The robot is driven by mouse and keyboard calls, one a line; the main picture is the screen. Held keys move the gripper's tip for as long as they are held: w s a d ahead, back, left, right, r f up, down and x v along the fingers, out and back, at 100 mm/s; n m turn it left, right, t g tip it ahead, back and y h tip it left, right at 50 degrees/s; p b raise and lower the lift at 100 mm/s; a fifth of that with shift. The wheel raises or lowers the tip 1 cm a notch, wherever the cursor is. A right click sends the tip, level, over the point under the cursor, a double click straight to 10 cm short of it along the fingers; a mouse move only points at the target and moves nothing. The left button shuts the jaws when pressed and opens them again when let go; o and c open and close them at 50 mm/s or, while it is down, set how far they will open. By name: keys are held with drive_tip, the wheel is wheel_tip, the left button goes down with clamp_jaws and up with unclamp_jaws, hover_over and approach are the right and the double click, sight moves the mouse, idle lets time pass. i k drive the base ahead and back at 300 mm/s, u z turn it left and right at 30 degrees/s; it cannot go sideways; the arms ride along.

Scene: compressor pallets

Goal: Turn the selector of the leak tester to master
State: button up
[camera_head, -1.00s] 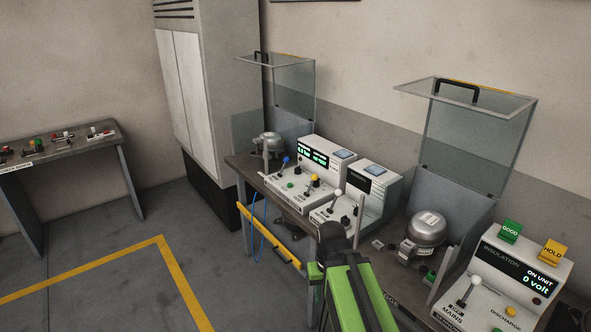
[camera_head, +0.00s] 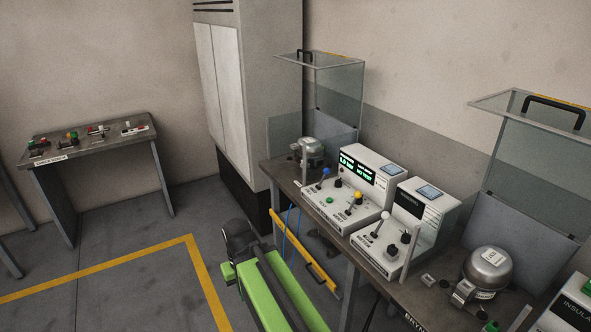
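A white console with a lit green display (camera_head: 357,167) stands on the bench along the wall; it is probably the leak tester, but its lettering is too small to read. On its sloped front are a blue-knobbed lever (camera_head: 326,172), a yellow-knobbed control (camera_head: 358,196), a black knob (camera_head: 338,183) and a green button (camera_head: 329,199). I cannot tell which is the selector or where it points. My gripper (camera_head: 236,245), dark, at the end of my green arm, is left of and in front of the bench, apart from the console. Its fingers are not clear enough to judge.
A second white console (camera_head: 425,210) with a white-knobbed lever stands close to the right. Compressors (camera_head: 312,150) (camera_head: 487,268) stand by raised clear guards.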

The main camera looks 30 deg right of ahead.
sight(338, 183)
drive_tip(key=u, duration=0.25)
drive_tip(key=i, duration=1.85)
drive_tip(key=z, duration=0.7)
drive_tip(key=k, duration=0.7)
drive_tip(key=z, duration=0.2)
drive_tip(key=i, duration=0.7)
drive_tip(key=u, duration=0.1)
